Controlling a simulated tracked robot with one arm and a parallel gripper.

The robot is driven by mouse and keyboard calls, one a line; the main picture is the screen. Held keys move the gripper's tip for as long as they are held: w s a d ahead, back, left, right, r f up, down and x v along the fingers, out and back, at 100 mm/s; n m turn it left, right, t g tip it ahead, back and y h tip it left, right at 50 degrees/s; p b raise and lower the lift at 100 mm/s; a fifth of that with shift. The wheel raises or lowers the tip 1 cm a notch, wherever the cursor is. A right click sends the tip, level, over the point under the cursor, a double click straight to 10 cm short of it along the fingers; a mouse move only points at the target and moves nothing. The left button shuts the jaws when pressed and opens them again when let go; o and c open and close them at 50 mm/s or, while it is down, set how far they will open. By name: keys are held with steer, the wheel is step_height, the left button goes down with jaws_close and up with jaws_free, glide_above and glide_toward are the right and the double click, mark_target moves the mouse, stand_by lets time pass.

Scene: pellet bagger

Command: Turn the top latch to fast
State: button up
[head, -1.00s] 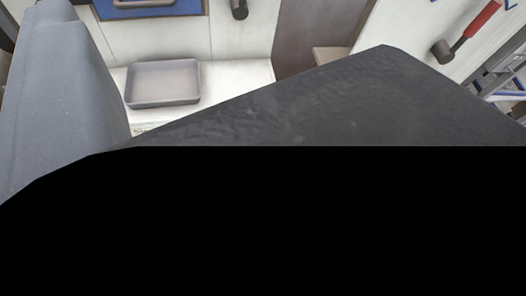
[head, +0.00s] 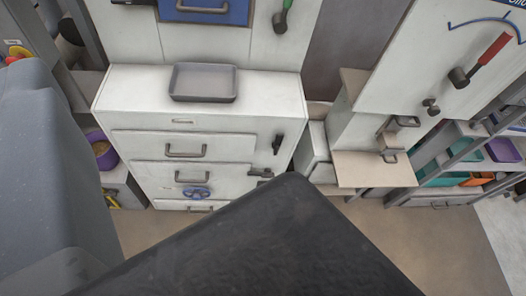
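Several latch-like handles show, and I cannot tell for sure which one is the top latch. A green handle (head: 284,18) sits on the upper panel at the top and points up. On the white cabinet (head: 205,112), a small dark latch (head: 277,144) at the right of the upper drawer stands about upright. A second dark latch (head: 261,173) below it lies about level, partly close to my dark arm part. My gripper's fingers do not show; large grey and dark parts of my own body cover the left and bottom.
A grey tray (head: 203,83) rests on the cabinet top. A red-handled lever (head: 484,58) is on the right panel, above a small shelf (head: 372,170). Shelves with coloured bins (head: 501,150) stand at right. A purple bucket (head: 103,152) is at left. Floor shows at lower right.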

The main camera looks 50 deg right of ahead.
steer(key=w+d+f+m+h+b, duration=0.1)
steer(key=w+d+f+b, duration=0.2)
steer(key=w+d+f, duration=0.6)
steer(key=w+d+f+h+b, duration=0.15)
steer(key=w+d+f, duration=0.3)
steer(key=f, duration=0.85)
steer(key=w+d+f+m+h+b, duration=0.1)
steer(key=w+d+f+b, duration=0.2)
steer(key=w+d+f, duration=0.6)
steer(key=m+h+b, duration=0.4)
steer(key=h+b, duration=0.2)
steer(key=b, duration=0.5)
glide_toward(277, 151)
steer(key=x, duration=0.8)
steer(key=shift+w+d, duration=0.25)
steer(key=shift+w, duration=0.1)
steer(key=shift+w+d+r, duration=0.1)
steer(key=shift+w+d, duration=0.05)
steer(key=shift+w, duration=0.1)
